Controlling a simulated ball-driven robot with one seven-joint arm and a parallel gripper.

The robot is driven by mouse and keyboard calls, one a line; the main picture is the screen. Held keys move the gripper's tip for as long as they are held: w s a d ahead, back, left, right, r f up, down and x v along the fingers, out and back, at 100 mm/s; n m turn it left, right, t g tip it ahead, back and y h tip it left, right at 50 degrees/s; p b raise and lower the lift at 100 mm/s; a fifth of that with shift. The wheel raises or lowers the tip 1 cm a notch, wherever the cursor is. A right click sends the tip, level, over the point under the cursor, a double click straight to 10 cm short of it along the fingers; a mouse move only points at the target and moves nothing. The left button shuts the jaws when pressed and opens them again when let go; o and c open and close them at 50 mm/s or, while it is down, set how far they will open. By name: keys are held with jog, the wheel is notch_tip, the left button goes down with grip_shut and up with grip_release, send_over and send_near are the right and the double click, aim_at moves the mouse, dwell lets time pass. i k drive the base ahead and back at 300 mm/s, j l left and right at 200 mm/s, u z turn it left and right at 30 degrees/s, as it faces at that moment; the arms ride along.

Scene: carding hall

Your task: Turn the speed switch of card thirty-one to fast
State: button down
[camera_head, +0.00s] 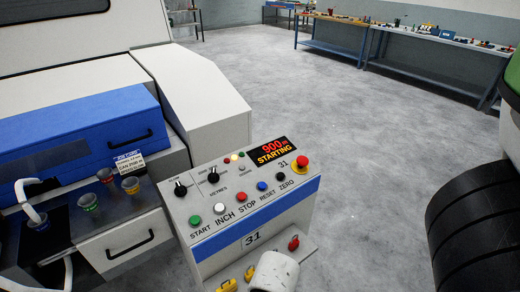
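The control console (255,216) of card thirty-one stands at the middle bottom, with a blue band and the number 31. Its display (272,151) reads 900 and STARTING in red and yellow. A black rotary knob (181,190) sits at the panel's upper left, beside a small label that seems to read SLOW. Its exact pointer direction is too small to tell. A second black knob (213,176) sits to its right, near the word METRES. My gripper is not in view.
Below the knobs are START (195,221), INCH (219,208), STOP (241,197), RESET and ZERO buttons. A red emergency button (302,162) is at the right corner. Small pots (130,185) stand left. A dark ribbed cylindrical shape (475,220) fills the right. Floor behind is clear.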

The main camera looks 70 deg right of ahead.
aim_at(180, 191)
jog(key=k+j+z, duration=0.15)
jog(key=z, duration=0.25)
jog(key=k+j+z, duration=0.15)
jog(key=z, duration=0.2)
jog(key=k+z, duration=0.15)
jog(key=z, duration=0.25)
